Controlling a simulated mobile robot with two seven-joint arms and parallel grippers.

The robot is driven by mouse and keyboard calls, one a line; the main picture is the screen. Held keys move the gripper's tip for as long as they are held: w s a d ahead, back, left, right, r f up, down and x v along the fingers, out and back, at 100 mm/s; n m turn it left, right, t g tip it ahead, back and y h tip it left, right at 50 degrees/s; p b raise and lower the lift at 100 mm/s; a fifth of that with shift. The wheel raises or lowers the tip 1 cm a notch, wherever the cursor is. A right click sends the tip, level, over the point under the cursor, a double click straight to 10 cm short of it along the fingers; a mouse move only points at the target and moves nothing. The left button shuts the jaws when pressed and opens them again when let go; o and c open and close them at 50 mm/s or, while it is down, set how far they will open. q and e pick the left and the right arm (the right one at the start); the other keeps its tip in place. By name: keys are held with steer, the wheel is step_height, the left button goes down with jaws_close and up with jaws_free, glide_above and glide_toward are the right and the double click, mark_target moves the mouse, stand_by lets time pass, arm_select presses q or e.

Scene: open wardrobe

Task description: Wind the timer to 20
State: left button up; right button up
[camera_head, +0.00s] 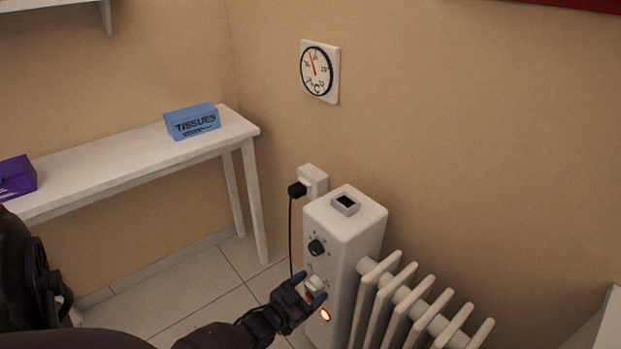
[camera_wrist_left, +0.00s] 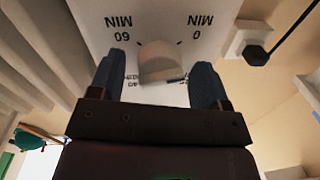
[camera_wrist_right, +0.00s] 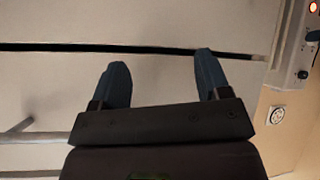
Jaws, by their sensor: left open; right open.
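The timer is a pale knob (camera_head: 314,284) low on the front of the white heater (camera_head: 345,225). In the left wrist view the timer knob (camera_wrist_left: 159,62) sits on a panel printed "60 MIN" and "0 MIN", seen upside down. My left gripper (camera_head: 309,288) is open at the knob, and in the left wrist view its fingers (camera_wrist_left: 154,88) stand on either side of it. I cannot tell whether they touch it. The knob's exact setting is not clear. My right gripper (camera_wrist_right: 160,82) is open and empty, away from the timer.
A black dial (camera_head: 317,247) is above the timer, and an orange-lit light (camera_head: 325,315) is below it. A plug (camera_head: 297,189) with a black cord is left of the heater. White radiator fins (camera_head: 420,305) extend right. A white table (camera_head: 110,178) holds a tissue box (camera_head: 193,121).

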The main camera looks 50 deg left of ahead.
arm_select(q)
steer(key=c, duration=0.9)
stand_by(0.9)
steer(key=o, duration=0.9)
steer(key=s+p, duration=0.2)
steer(key=s, duration=0.8)
steer(key=shift+s, duration=0.4)
